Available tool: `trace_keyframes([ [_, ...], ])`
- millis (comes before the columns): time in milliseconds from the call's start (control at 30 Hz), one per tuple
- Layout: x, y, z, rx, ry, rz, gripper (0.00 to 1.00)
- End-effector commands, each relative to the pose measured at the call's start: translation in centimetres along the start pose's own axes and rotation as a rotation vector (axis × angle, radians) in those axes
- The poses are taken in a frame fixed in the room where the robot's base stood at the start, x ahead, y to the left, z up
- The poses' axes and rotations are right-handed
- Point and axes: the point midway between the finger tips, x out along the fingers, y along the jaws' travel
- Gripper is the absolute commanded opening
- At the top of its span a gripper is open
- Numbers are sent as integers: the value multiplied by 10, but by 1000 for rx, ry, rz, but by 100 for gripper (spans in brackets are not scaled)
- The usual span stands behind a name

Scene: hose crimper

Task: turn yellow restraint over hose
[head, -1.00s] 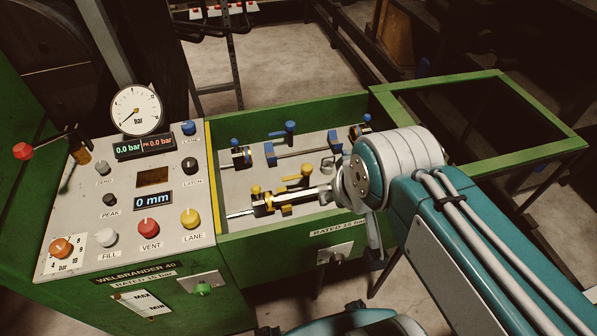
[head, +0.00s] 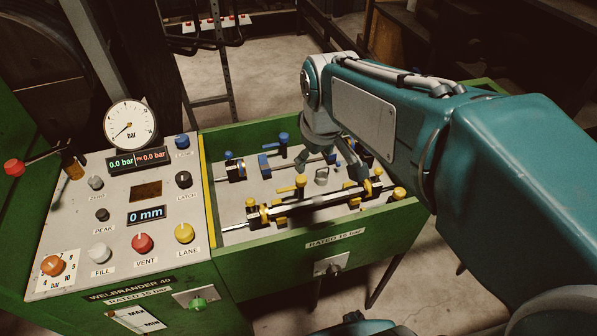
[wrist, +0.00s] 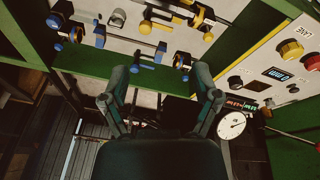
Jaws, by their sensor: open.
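In the head view, the yellow restraint (head: 299,182) is an arm with a round knob, in the front lane of the green-framed bench. It appears to stand beside the hose (head: 325,201), which lies through black and yellow clamps along this lane; the exact angle is too small to tell. Yellow parts also show at the top of the wrist view (wrist: 146,26). My gripper (head: 330,160) hangs over the back of the bench, behind the yellow lane and near the blue fittings. In the wrist view its two fingers (wrist: 161,92) are spread, with nothing between them.
Blue fittings (head: 283,140) fill the rear lane. The control panel (head: 140,215) with dial gauge (head: 130,125) and knobs stands left. The green front wall (head: 330,240) borders the bench. My arm covers the right side.

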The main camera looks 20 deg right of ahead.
Motion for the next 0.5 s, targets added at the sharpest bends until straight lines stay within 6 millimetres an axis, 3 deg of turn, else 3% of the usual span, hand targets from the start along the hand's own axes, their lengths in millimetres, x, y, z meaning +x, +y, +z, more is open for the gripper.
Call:
trace_keyframes([
  [500, 77, 34, -64, -263, -149, -84, 79],
])
